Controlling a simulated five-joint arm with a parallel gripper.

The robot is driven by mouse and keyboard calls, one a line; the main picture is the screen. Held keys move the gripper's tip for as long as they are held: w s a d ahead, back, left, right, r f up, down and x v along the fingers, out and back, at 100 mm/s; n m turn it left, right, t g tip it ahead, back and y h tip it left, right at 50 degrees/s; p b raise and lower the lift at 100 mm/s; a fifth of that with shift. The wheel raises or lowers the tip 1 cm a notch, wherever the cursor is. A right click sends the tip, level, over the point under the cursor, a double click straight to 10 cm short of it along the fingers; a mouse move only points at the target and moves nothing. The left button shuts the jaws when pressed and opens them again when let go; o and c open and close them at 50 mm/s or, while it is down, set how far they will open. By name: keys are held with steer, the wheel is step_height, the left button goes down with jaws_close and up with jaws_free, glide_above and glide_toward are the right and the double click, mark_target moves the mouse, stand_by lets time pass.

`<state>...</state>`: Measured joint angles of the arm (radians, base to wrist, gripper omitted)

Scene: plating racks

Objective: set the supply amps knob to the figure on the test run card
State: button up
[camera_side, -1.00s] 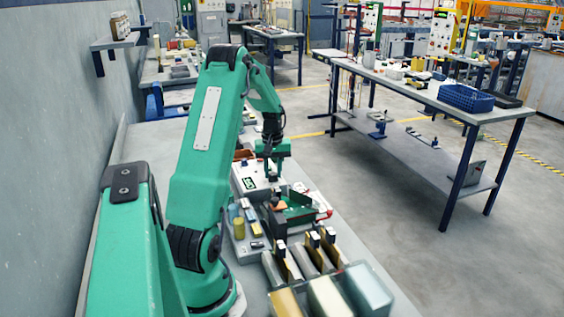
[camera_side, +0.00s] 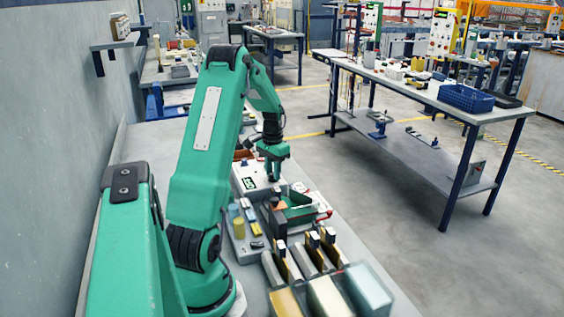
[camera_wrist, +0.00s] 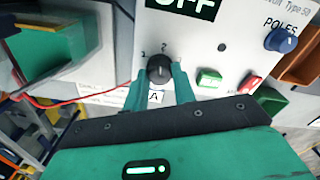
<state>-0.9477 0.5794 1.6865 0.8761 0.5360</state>
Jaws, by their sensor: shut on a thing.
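The supply (camera_side: 243,173) is a white box on the bench, with a dark display. My gripper (camera_wrist: 160,80) is shut on this knob, one green finger on each side. In the side view my gripper (camera_side: 274,173) reaches down onto the supply and hides the knob. I cannot identify the test run card or read its figure.
A blue POLES knob (camera_wrist: 281,40), a green button (camera_wrist: 209,77) and a red button (camera_wrist: 249,81) share the panel. A red lead (camera_wrist: 80,100) runs at left. In the side view, a green-walled tray (camera_side: 300,214) and several upright plates stand nearer the camera.

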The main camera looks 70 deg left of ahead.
steer(key=shift+r+m, duration=0.1)
steer(key=shift+m, duration=0.7)
steer(key=o, duration=1)
steer(key=shift+r, duration=3.9)
